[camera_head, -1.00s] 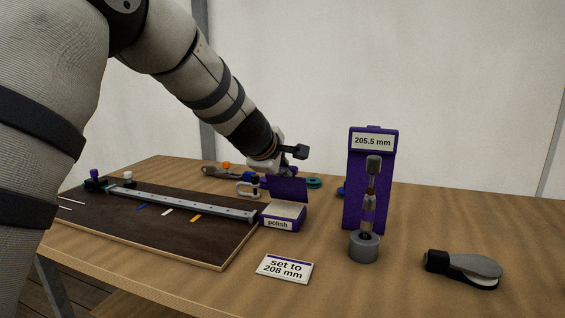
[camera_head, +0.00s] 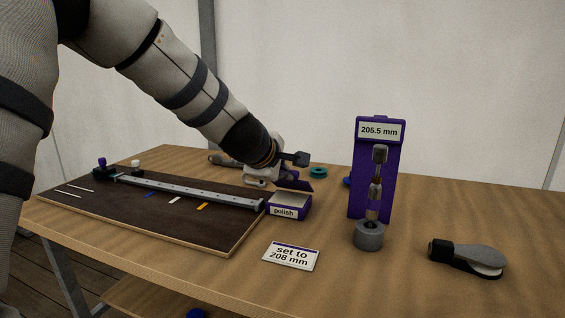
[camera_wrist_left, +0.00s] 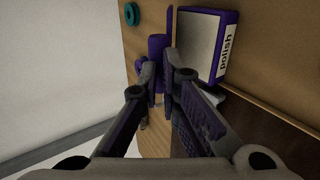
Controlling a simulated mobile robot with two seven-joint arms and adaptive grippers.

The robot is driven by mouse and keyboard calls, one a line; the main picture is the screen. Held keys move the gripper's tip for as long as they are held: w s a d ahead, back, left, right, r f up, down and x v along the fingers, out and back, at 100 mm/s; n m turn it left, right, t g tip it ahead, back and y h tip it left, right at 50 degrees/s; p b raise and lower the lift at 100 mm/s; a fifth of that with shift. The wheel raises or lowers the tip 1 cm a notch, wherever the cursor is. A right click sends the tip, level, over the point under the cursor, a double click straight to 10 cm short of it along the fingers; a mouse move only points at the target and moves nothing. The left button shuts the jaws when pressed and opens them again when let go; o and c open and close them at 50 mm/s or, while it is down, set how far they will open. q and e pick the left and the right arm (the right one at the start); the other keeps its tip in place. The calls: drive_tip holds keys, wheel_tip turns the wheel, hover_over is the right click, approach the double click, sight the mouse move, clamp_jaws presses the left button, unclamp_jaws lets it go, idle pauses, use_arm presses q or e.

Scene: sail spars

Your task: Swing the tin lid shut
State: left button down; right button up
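The polish tin (camera_head: 289,207) is a small purple box with a pale top, standing just beyond the right end of the dark board. Its purple lid (camera_head: 294,185) is tilted over the back part of the tin, not flat on it. My left gripper (camera_head: 284,180) is behind the lid, at or very near it. In the left wrist view the tin (camera_wrist_left: 202,42) is beyond the fingers, to the right. The left fingers (camera_wrist_left: 163,75) are close together, with purple between or behind them; I cannot tell whether they touch or grip the lid. My right gripper is not in view.
A dark board (camera_head: 150,213) with a metal rail lies left of the tin. A "set to 208 mm" card (camera_head: 291,256) lies in front. A purple stand (camera_head: 376,150) marked 205.5 mm and a grey-black tool (camera_head: 470,257) are to the right. A teal ring (camera_head: 318,172) lies behind.

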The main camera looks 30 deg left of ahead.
use_arm(q)
drive_tip(key=c, duration=2.4)
unclamp_jaws()
drive_tip(key=shift+s+f, duration=0.3)
drive_tip(key=shift+f, duration=0.4)
drive_tip(key=shift+s+f, duration=0.25)
drive_tip(key=shift+f, duration=0.4)
drive_tip(key=shift+s+f, duration=0.3)
drive_tip(key=shift+f, duration=0.4)
drive_tip(key=c, duration=1.7)
unclamp_jaws()
drive_tip(key=shift+r, duration=0.1)
drive_tip(key=shift+w, duration=0.45)
wheel_tip(320, 180, up, 10)
drive_tip(key=shift+s+d+f, duration=0.15)
drive_tip(key=shift+f, duration=0.1)
drive_tip(key=shift+r, duration=0.25)
